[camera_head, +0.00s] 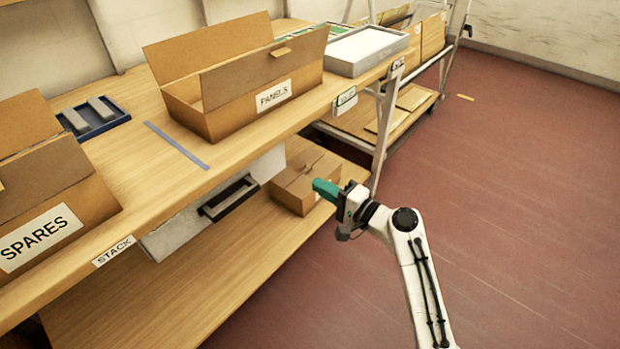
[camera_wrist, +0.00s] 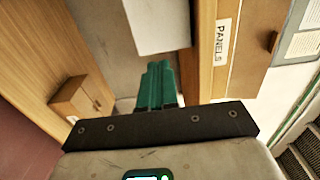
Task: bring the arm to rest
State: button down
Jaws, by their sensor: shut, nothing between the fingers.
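My gripper (camera_head: 322,188) has teal fingers and is at the end of my white arm, in front of the bench's edge in the head view. Its fingers are together and hold nothing. In the wrist view the shut teal fingers of my gripper (camera_wrist: 160,68) point toward the shelving bench. The arm is raised and bent, over the red floor, and appears apart from the bench.
The wooden bench (camera_head: 130,155) bears an open PANELS box (camera_head: 230,85), a SPARES box (camera_head: 45,215), a blue tray (camera_head: 92,128) and a grey tray (camera_head: 367,50). A closed carton (camera_head: 300,180) sits on the lower shelf. The red floor (camera_head: 520,200) at right is clear.

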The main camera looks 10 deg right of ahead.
jog(key=s+f+n+g+h, duration=0.2)
jog(key=s+f+n+g, duration=0.4)
jog(key=s+f, duration=0.7)
jog(key=s+d+f+n+g+h, duration=0.1)
jog(key=s+d+n+g+h, duration=0.1)
jog(key=s, duration=0.6)
jog(key=s+d+f+n+g+h, duration=0.1)
jog(key=s+d+g+h, duration=0.15)
jog(key=s, duration=0.55)
jog(key=s+d+r+n+g+h, duration=0.1)
jog(key=s+d+g+h, duration=0.15)
jog(key=s, duration=0.45)
jog(key=s+d+r+g+h, duration=0.1)
jog(key=s+d+h, duration=0.1)
jog(key=s+d, duration=0.35)
notch_tip(320, 180, up, 12)
jog(key=s+a+p, duration=0.1)
jog(key=p, duration=1.1)
jog(key=shift+s, duration=0.15)
